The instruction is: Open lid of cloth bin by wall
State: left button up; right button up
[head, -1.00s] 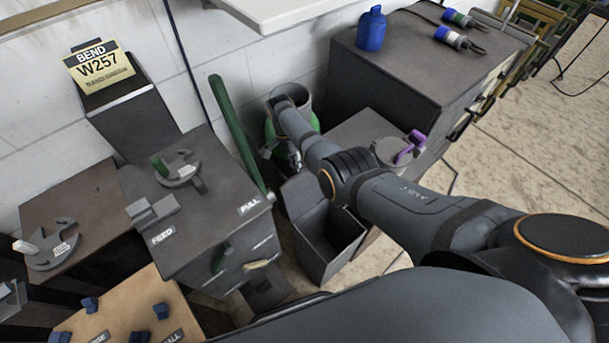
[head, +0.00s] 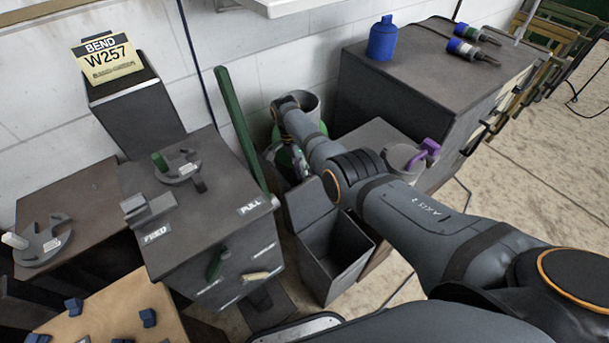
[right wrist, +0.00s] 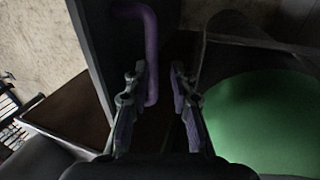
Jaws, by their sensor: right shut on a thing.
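The grey bin (head: 333,258) stands on the floor near the wall, with its inside showing. Its lid (head: 308,204) stands raised at the bin's back left side. My right gripper (head: 301,168) is behind the lid, partly hidden by my own arm. In the right wrist view, a purple handle (right wrist: 151,45) sits on a dark panel (right wrist: 92,50), which looks like the lid. My left gripper is out of view.
A green round container (right wrist: 262,120) is close beside the right gripper. A dark cabinet with a FEED label (head: 158,233) stands left of the bin.

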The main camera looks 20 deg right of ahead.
jog(key=o, duration=0.6)
jog(key=f, duration=0.3)
jog(key=shift+a+f, duration=0.2)
jog(key=shift+a, duration=0.05)
jog(key=shift+o, duration=1.2)
jog(key=shift+w+f, duration=0.1)
jog(key=shift+w, duration=0.05)
jog(key=shift+s+r, duration=0.2)
jog(key=shift+r, duration=0.05)
jog(key=shift+c, duration=0.8)
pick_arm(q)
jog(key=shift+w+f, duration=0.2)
pick_arm(e)
jog(key=shift+c, duration=0.2)
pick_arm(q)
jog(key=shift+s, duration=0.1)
pick_arm(e)
jog(key=shift+w+r, duration=0.1)
jog(key=shift+r, duration=0.1)
jog(key=shift+c, duration=0.3)
jog(key=v, duration=1.2)
jog(key=shift+w+d, duration=0.2)
jog(key=shift+w, duration=0.05)
jog(key=shift+c, duration=0.6)
jog(key=shift+r, duration=0.1)
